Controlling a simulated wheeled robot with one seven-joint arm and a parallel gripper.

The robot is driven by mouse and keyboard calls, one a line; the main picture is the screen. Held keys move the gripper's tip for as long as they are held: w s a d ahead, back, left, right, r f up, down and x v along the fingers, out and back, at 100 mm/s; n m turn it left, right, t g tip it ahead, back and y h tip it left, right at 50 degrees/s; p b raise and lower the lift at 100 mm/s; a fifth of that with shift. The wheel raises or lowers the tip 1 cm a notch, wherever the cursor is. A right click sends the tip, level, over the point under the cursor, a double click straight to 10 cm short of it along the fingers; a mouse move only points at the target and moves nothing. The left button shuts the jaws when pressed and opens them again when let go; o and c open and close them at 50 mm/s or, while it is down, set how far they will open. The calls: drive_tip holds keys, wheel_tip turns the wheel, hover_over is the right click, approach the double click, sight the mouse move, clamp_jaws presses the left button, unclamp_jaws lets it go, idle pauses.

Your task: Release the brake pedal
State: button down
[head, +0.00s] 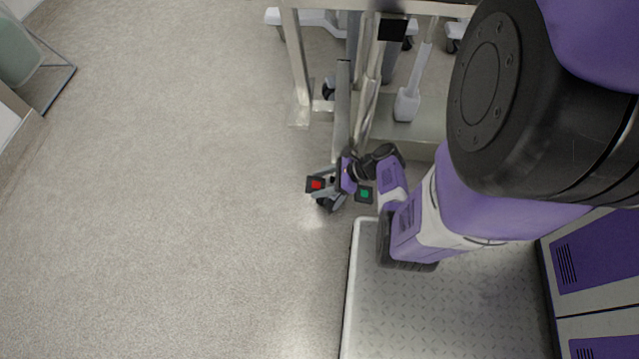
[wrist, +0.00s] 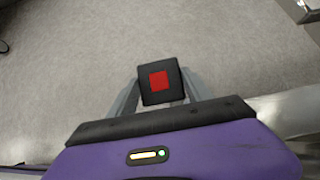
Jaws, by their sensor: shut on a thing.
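A black pedal with a red square (head: 316,183) sits low by the caster at the cart's near corner. In the wrist view this red-marked pedal (wrist: 160,82) lies between the two grey fingers. My gripper (head: 322,187) points left in the head view and is shut on the red-marked pedal. A second black pedal with a green square (head: 364,194) lies to the right, behind the gripper body; my gripper is apart from it. The green-marked pedal is not visible in the wrist view. The pedals' linkage is mostly hidden by my wrist.
A metal cart frame (head: 300,70) with legs and casters stands at the top. My arm covers the right side. A grey treaded platform (head: 450,310) with a pale rim is below.

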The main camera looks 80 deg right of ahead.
drive_tip(key=shift+r, duration=0.1)
drive_tip(key=shift+c, duration=2.2)
unclamp_jaws()
drive_tip(key=p+v, duration=0.3)
drive_tip(key=v, duration=0.4)
drive_tip(key=shift+s+r, duration=0.2)
drive_tip(key=shift+s, duration=0.1)
drive_tip(key=shift+d, duration=0.1)
